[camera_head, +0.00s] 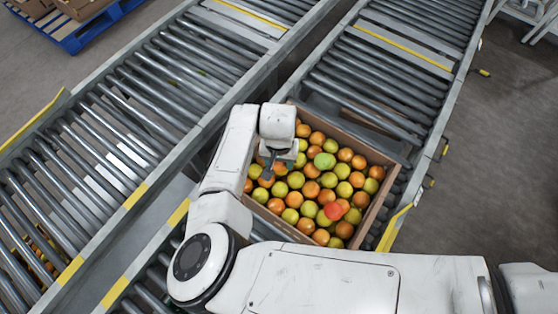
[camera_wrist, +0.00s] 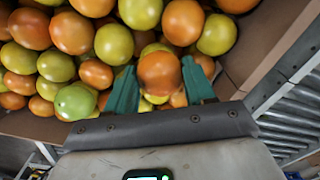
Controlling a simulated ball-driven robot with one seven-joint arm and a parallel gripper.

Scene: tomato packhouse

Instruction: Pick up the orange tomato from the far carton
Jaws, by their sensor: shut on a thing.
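The carton (camera_head: 388,206) is a brown open box on the right roller conveyor, filled with orange, yellow-green and a few green and red tomatoes. My gripper (camera_head: 269,163) is over the carton's left part in the head view, and my wrist hides some of the tomatoes there. In the wrist view my gripper (camera_wrist: 160,82) has its two teal fingers on either side of an orange tomato (camera_wrist: 159,72), shut on it. Other tomatoes lie close around and beyond it. The head view does not show the held tomato clearly.
The carton wall (camera_wrist: 255,70) runs close to the right of my fingers in the wrist view. A second roller conveyor (camera_head: 130,130) runs along the left, empty near the carton. A blue pallet (camera_head: 75,38) with boxes stands at the top left.

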